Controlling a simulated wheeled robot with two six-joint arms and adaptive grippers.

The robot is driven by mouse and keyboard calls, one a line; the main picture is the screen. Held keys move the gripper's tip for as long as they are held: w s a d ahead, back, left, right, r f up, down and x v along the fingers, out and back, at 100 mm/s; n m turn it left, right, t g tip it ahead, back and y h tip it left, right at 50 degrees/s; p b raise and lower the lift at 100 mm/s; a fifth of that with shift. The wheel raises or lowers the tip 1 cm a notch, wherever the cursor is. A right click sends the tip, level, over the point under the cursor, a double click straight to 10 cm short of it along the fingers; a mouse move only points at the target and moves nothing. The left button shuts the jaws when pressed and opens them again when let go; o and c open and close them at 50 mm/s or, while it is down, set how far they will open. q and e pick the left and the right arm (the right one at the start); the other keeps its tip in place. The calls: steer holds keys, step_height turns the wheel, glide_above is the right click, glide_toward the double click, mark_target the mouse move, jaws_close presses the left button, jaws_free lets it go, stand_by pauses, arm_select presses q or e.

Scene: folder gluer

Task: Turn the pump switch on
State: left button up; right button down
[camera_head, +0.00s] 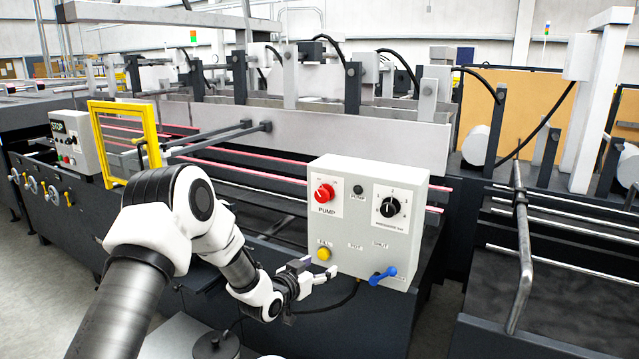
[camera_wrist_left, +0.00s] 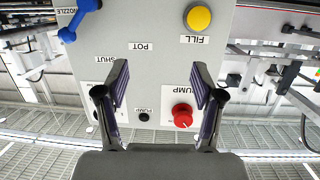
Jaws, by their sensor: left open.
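The pump switch (camera_head: 324,194) is a red knob on a white plate labelled PUMP, at the upper left of a light grey control box (camera_head: 345,228). It also shows in the left wrist view (camera_wrist_left: 182,115), where the panel appears upside down. My left gripper (camera_head: 318,269) is in front of the box's lower left part, below the pump switch and near the yellow FILL button (camera_head: 323,253). In the left wrist view the gripper (camera_wrist_left: 161,75) has its two fingers wide apart with nothing between them. My right gripper is not in view.
A black pressure dial (camera_head: 390,207) and a small dark PUMP indicator (camera_head: 357,189) are beside the switch. A blue nozzle lever (camera_head: 383,276) sticks out at the lower right. A yellow frame (camera_head: 125,143) stands at left. A bent metal bar (camera_head: 523,250) rises at right.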

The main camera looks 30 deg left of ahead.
arm_select(q)
steer(key=n+t+y+p, duration=0.1)
steer(key=t+p, duration=0.1)
glide_toward(321, 197)
steer(key=w, duration=0.2)
steer(key=w+p, duration=0.2)
steer(key=w, duration=0.5)
steer(key=shift+w+d+f, duration=0.1)
steer(key=shift+w, duration=0.1)
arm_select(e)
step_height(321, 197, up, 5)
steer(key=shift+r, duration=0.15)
arm_select(q)
steer(key=c, duration=1.1)
